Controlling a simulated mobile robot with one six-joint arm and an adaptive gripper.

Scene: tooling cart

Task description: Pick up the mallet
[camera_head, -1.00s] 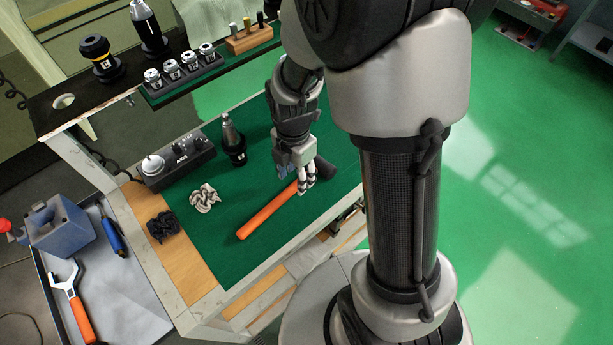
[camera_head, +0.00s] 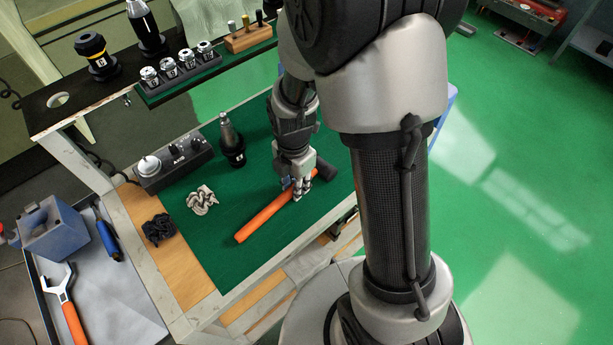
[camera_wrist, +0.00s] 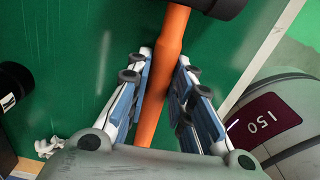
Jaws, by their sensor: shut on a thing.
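The mallet has an orange handle (camera_head: 262,221) and a dark head (camera_head: 325,169). It lies on or just over the green mat of the cart, the handle pointing to the lower left in the head view. My gripper (camera_head: 299,192) is shut on the handle near the head. In the wrist view the orange handle (camera_wrist: 160,85) runs between the two blue-padded fingers of my gripper (camera_wrist: 165,80), and part of the black head (camera_wrist: 215,5) shows at the top edge. I cannot tell whether the mallet is clear of the mat.
A tapered tool holder (camera_head: 232,145), a grey control box (camera_head: 172,163), a pale crumpled cloth (camera_head: 202,199) and a dark cloth (camera_head: 158,229) are on the cart. A raised shelf holds several collets (camera_head: 178,64). A side tray (camera_head: 115,310) holds a wrench (camera_head: 66,300). Bare green mat (camera_head: 210,240) surrounds the handle.

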